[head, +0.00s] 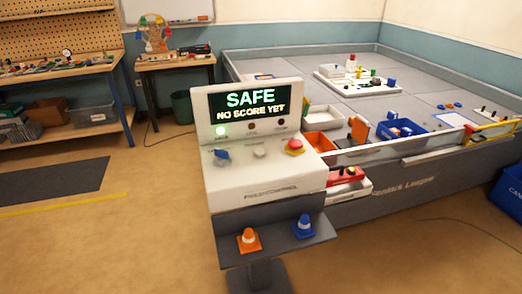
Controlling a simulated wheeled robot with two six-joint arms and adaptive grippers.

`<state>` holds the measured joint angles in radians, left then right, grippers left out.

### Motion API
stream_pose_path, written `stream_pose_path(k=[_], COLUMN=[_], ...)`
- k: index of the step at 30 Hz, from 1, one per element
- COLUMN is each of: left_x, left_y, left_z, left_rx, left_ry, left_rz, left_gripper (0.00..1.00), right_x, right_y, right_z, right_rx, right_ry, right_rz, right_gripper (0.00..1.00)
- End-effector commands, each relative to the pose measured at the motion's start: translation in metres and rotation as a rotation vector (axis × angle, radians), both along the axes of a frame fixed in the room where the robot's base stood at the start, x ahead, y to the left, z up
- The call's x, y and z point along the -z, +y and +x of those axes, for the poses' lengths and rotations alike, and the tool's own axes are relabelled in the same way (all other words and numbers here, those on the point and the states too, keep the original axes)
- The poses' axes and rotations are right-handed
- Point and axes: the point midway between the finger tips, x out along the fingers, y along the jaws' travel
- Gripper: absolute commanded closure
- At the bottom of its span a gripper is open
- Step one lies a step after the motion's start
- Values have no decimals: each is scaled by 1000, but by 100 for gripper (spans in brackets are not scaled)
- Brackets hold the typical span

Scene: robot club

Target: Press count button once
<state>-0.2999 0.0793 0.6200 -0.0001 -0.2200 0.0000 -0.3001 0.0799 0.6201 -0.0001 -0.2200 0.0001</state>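A white control console (255,185) stands at the middle of the head view. Its screen (249,102) reads "SAFE" and "NO SCORE YET". Below the screen a green lamp (221,131) is lit and two other lamps are dark. The labels are too small to read, so I cannot tell for certain which control is the count button. Neither gripper is in view.
A shelf below the console holds an orange cone (249,238) and a blue cone (303,226). A large grey walled arena (300,80) with bins and parts lies behind and right. Workbenches stand at back left. The floor (120,240) left of the console is open.

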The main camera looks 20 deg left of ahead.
Motion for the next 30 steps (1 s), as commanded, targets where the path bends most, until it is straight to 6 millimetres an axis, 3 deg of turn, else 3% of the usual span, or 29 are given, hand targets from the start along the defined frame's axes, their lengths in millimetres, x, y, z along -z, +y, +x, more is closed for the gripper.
stream_pose_path(k=[1,5,30], left_x=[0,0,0], left_y=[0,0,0], left_z=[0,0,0], left_rx=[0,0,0], left_ry=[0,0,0], left_rz=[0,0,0], left_gripper=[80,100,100], right_x=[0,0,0], right_y=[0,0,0], right_z=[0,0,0], right_rx=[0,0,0], right_ry=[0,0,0], right_rz=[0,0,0], right_gripper=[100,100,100])
